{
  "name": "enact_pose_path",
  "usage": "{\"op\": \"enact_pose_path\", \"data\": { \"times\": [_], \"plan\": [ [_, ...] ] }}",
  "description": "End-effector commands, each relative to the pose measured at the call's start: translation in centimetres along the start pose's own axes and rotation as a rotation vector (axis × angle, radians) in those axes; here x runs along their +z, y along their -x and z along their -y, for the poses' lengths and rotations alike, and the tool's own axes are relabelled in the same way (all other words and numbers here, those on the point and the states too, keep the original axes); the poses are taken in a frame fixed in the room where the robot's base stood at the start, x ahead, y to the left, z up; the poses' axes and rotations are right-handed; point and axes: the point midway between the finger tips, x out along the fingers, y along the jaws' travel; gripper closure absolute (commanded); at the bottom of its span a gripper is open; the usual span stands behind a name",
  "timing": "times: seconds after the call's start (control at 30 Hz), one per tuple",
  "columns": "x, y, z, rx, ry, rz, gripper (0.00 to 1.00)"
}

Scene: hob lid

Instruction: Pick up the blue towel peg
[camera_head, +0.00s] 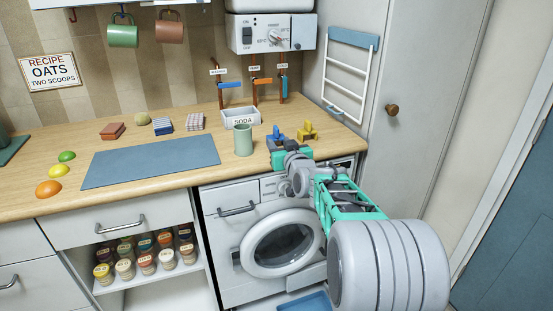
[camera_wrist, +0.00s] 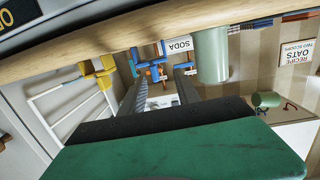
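The blue towel peg (camera_head: 276,134) stands on the wooden counter near its front edge, left of a yellow peg (camera_head: 307,131). My gripper (camera_head: 279,152) is at the counter's front edge, just in front of the blue peg; it hides the peg's lower part. In the wrist view, which looks upside down, my two fingers stand apart with nothing seen held between them (camera_wrist: 161,88). The yellow peg (camera_wrist: 99,72) shows left of the fingers there. Blue shapes beyond the fingertips partly overlap, so the blue peg's outline is hard to tell.
A soda tray (camera_head: 241,118) and a green cup (camera_head: 243,140) stand left of the pegs. Pipes with valve handles (camera_head: 231,85) are on the wall behind. A white towel rack (camera_head: 347,75) hangs at the right. A washing machine (camera_head: 275,245) is below the counter.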

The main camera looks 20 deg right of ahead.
Motion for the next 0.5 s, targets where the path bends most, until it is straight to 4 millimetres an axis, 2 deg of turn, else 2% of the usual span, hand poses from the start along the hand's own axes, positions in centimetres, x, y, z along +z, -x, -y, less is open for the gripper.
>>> {"op": "enact_pose_path", "data": {
  "times": [0.03,0.1,0.37,0.5],
  "plan": [
    [0.5,-0.8,-1.2,0.013,-0.001,-0.055,0.62],
    [-0.2,-1.4,-1.8,0.020,-0.001,-0.100,0.62],
    [-1.1,-5.1,-1.4,0.017,0.000,-0.107,0.62],
    [-1.4,-7.6,-1.1,0.017,0.000,-0.107,0.62]
  ]
}}
